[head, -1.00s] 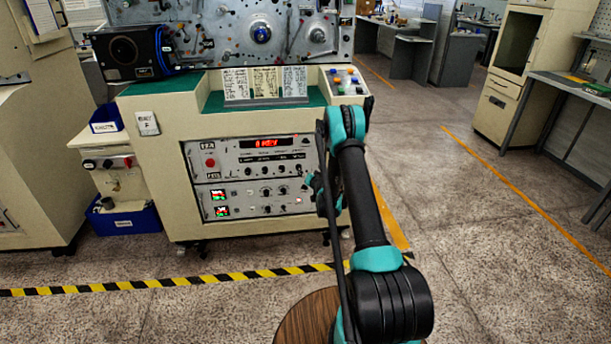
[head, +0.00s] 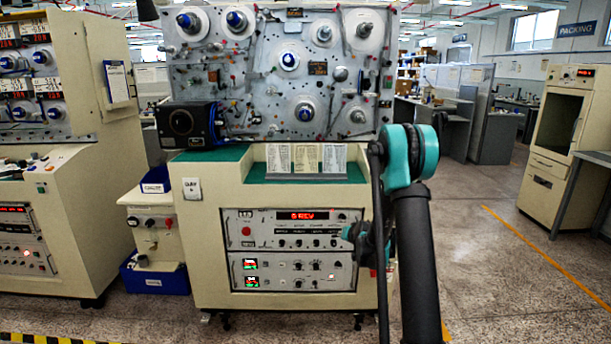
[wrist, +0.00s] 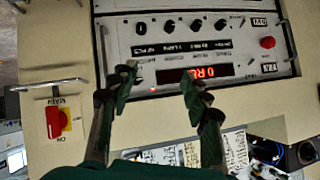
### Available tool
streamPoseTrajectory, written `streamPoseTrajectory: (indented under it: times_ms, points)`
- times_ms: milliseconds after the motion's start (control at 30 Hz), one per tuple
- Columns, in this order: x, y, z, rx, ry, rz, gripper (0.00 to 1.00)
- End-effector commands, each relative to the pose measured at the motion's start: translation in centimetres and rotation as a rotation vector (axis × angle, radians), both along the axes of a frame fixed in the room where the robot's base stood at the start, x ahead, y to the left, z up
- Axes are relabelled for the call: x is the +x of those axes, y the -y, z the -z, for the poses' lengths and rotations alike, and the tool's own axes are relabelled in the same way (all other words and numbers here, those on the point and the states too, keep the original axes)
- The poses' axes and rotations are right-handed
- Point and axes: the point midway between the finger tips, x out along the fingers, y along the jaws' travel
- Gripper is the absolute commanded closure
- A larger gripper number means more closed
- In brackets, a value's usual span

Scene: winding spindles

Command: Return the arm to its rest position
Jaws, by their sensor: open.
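My arm, with teal joints and black links, rises at the right of the head view in front of the cream winding machine (head: 215,205). My gripper (wrist: 159,80) shows in the wrist view as two dark green and black fingers, spread apart with nothing between them. It points toward the machine's front control panel (wrist: 215,45), which appears upside down there. I cannot tell its distance from the panel. In the head view the gripper end is small and partly hidden by my arm, at the panel's right side.
The wrist view shows a red rotary switch (wrist: 58,121) and a metal handle (wrist: 45,85) beside the panel. Spindles and reels fill the machine's upright board (head: 250,90). Another machine (head: 90,180) stands left. Open floor (head: 490,275) lies right, before a cream cabinet (head: 550,150).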

Motion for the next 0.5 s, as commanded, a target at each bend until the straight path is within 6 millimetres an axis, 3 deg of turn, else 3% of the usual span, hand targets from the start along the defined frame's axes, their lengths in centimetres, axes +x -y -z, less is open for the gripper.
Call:
streamPoseTrajectory:
  times_ms: [200,500]
  points:
    - [-7.1,-0.1,-4.1,-0.054,-0.092,-0.029,0.52]
    - [-18.0,0.3,-7.4,-0.129,-0.221,-0.059,0.52]
